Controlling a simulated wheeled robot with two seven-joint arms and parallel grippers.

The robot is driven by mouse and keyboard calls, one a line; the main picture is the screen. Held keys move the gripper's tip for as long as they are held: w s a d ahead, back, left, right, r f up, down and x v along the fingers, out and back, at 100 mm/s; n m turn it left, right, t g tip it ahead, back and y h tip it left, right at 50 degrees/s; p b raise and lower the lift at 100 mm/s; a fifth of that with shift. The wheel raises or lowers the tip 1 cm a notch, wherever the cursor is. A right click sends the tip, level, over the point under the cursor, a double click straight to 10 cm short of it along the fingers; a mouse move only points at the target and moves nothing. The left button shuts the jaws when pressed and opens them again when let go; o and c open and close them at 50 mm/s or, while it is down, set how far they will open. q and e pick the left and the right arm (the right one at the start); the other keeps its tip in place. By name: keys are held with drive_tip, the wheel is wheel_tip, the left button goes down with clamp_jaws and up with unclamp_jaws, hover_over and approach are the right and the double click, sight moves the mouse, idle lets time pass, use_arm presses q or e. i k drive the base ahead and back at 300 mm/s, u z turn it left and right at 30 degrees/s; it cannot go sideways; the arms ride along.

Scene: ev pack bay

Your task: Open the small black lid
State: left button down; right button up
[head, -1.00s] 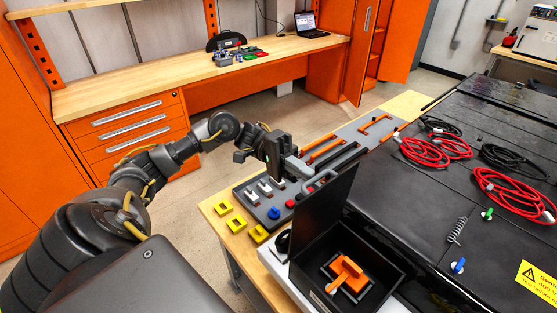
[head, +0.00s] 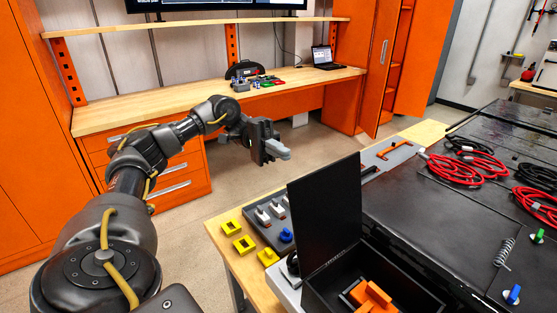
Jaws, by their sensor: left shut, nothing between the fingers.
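The small black lid (head: 325,212) stands upright, raised from the black box (head: 388,262) on the near table. The box's mouth is open, and an orange part (head: 371,297) shows inside, cut off by the bottom edge of the view. My left gripper (head: 283,154) is shut and empty, in the air to the left of the lid and above its top edge, apart from it. My right gripper is not in view.
Yellow blocks (head: 244,245) and a grey tray with fittings (head: 262,228) are left of the lid. The large black pack (head: 420,200) with red cables (head: 453,169) fills the right. A wooden bench (head: 150,112) stands behind. Open floor lies between.

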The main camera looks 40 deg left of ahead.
sight(325, 203)
drive_tip(key=k, duration=1)
